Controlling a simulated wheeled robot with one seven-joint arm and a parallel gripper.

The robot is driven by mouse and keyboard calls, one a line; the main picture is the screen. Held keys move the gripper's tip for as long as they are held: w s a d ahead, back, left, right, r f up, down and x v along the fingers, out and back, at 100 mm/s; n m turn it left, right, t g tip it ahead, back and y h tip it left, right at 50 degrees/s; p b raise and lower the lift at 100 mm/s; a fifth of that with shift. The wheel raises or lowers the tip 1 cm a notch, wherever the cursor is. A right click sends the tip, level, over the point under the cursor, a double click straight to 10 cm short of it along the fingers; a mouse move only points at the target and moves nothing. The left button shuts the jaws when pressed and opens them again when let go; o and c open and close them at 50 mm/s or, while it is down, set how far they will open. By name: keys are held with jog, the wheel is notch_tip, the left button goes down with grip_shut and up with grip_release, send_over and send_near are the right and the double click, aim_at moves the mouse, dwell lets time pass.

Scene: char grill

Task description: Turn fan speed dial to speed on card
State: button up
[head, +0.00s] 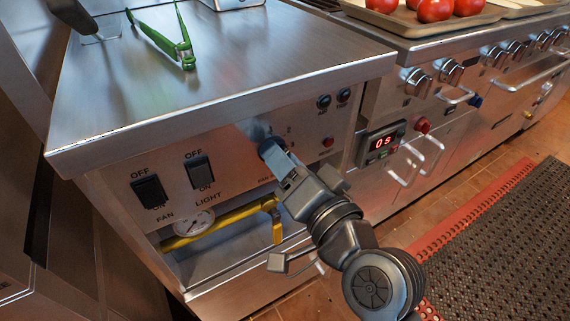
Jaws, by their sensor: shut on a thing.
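My gripper (273,150) is at the steel front panel (230,165), shut on the fan speed dial. The dial is almost wholly hidden behind the fingers, so its pointer cannot be read. A small 2 and what looks like another number show on the panel just right of the fingers. Part of a label shows below, partly covered by my gripper. I cannot make out a card with a speed on it in this view.
Left of the dial are the black FAN switch (149,191) and LIGHT switch (200,171). A gauge (194,223) and yellow pipe (225,217) run below. Green tongs (165,42) lie on the counter above. A red timer display (383,143) and grill knobs are at right.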

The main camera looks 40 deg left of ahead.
jog(key=shift+f, duration=0.1)
dwell(0.3)
jog(key=o, duration=1.1)
jog(key=shift+c, duration=0.2)
jog(key=v, duration=0.7)
jog(key=shift+d, duration=0.35)
jog(key=shift+s, duration=0.15)
